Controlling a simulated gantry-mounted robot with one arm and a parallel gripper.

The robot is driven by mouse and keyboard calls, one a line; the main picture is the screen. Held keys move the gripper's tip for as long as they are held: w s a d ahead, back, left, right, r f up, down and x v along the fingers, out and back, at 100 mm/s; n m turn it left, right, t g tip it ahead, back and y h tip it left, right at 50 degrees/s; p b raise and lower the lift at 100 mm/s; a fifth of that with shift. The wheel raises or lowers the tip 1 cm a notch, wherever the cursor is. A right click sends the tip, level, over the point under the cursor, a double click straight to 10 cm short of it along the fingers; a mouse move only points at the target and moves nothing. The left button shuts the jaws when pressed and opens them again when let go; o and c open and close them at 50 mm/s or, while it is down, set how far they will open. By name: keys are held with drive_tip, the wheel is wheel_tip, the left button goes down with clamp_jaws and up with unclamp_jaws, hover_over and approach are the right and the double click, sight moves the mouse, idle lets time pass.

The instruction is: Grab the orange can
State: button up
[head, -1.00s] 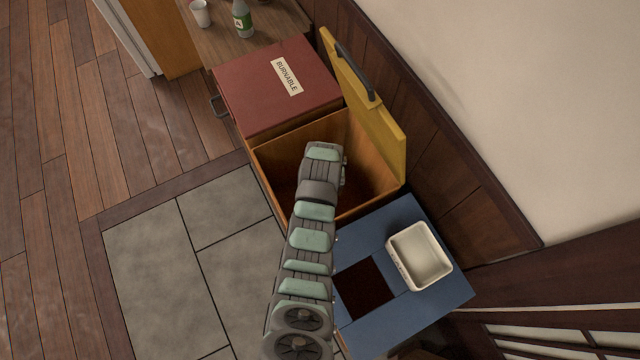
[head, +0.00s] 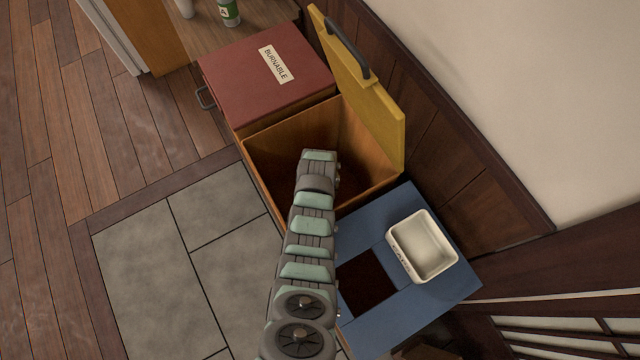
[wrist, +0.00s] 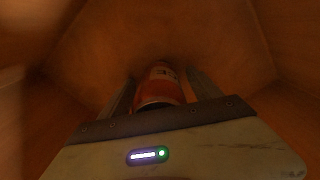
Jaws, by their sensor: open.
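The orange can (wrist: 158,88) shows in the wrist view, orange-red with a pale patch and a metallic rim, inside the wooden bin. My gripper (wrist: 158,80) is open, with one finger on each side of the can. I cannot tell whether either finger touches it. In the head view my arm reaches down into the open bin (head: 262,160) with the raised yellow lid (head: 385,115). The arm and the bin walls hide the gripper and the can there.
A red closed bin labelled BURNABLE (head: 235,85) stands beyond the open one. A blue-topped bin (head: 400,315) with a dark square opening stands nearer, with a white tray (head: 424,246) on it. A green-labelled bottle (head: 229,12) stands on a surface at the top.

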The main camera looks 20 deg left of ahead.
drive_tip(key=shift+c, duration=0.2)
drive_tip(key=c, duration=1.4)
drive_tip(key=shift+o, duration=0.2)
drive_tip(key=shift+r, duration=0.15)
